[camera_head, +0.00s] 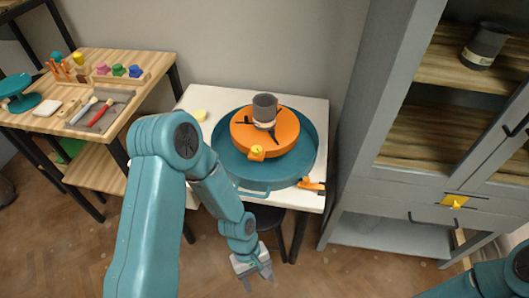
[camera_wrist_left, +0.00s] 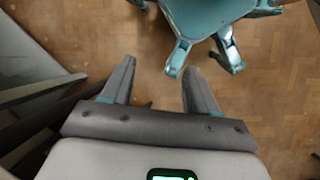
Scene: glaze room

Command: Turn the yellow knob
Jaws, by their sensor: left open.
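A small yellow knob (camera_head: 257,151) sits at the front edge of an orange wheel disc (camera_head: 285,137), which stands in a round teal basin (camera_head: 302,165). Another yellow piece, a knob on a yellow plate (camera_head: 455,201), is on the front of the grey cabinet at right. My left gripper (camera_head: 257,283) hangs low over the floor, in front of the white table and well apart from both knobs. In the left wrist view its two fingers (camera_wrist_left: 158,68) are spread with nothing between them. My right gripper is out of view.
A grey cup (camera_head: 264,108) stands on the disc. An orange-handled tool (camera_head: 311,184) lies at the right corner of the white table (camera_head: 197,97). A wooden bench (camera_head: 118,62) with tools stands at left. The grey cabinet (camera_head: 385,195) bounds the right. The floor ahead is open.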

